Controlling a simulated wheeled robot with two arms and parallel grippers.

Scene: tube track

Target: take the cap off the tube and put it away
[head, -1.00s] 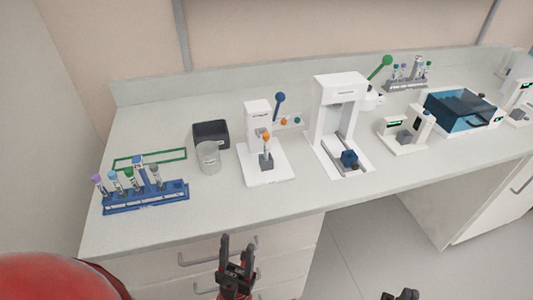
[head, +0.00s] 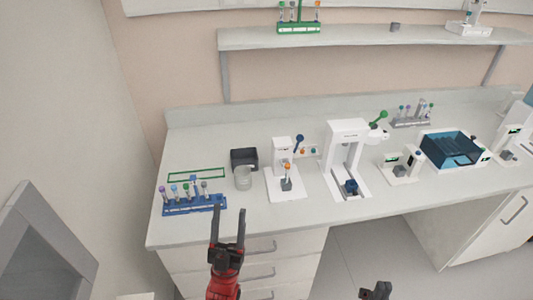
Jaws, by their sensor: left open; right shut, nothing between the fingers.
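A tube with an orange cap (head: 287,167) stands upright in a grey block (head: 286,184) on a small white station (head: 281,150) with a blue-knobbed lever. Several capped tubes stand in a blue rack (head: 195,207) at the left of the bench; I cannot tell which tube the task means. My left gripper (head: 228,210) is open and empty, in front of the bench edge, just right of the blue rack in the picture and apart from the station. My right gripper (head: 376,289) is shut and empty at the bottom edge, partly cut off.
A green outline (head: 197,173) lies behind the rack. To the right stand a white press (head: 345,150) and a blue box (head: 450,147). A shelf (head: 360,37) hangs above.

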